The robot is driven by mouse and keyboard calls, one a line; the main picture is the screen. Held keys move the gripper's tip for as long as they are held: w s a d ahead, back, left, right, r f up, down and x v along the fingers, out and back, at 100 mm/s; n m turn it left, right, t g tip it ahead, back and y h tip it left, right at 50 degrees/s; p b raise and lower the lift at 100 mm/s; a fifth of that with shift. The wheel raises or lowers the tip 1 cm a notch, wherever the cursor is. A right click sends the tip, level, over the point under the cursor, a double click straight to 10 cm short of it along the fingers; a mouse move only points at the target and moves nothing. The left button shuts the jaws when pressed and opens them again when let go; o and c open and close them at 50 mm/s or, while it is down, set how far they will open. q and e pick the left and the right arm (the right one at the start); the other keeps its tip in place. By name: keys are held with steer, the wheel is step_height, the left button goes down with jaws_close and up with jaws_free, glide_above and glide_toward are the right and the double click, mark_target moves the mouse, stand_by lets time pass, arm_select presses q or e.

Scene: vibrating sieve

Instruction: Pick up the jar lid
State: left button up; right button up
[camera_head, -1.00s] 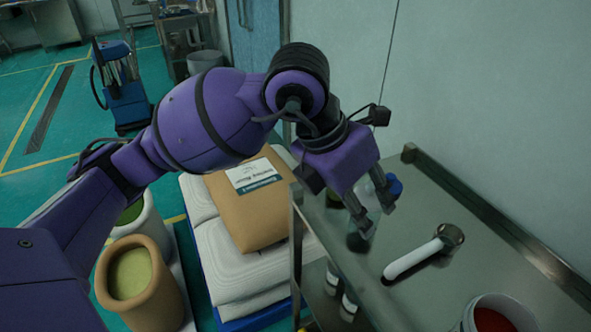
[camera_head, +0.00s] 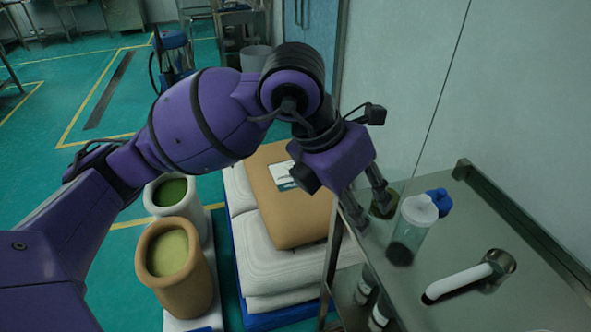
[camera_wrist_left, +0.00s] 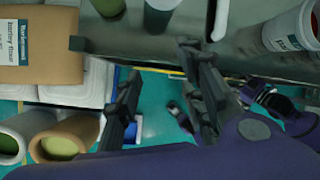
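A clear jar (camera_head: 405,246) with a white top (camera_head: 420,209) and dark contents stands on the steel shelf. A blue cap-like piece (camera_head: 438,199) shows just behind it. Which of these is the jar lid is unclear. A second jar with green contents (camera_head: 384,207) is partly hidden behind my left gripper (camera_head: 370,203). That gripper is open and empty, pointing down at the left of the clear jar. In the left wrist view its fingers (camera_wrist_left: 160,62) are spread, with jar bottoms near the top edge. Purple and black arm parts show at that view's right; my right gripper's state is unclear.
A white tub with red contents (camera_wrist_left: 295,30) shows in the left wrist view. Sacks (camera_head: 290,205) and open bags (camera_head: 175,258) stand left of the shelf.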

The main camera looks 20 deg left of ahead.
steer(key=shift+w+r, duration=0.15)
steer(key=shift+w, duration=0.15)
steer(key=shift+s, duration=0.1)
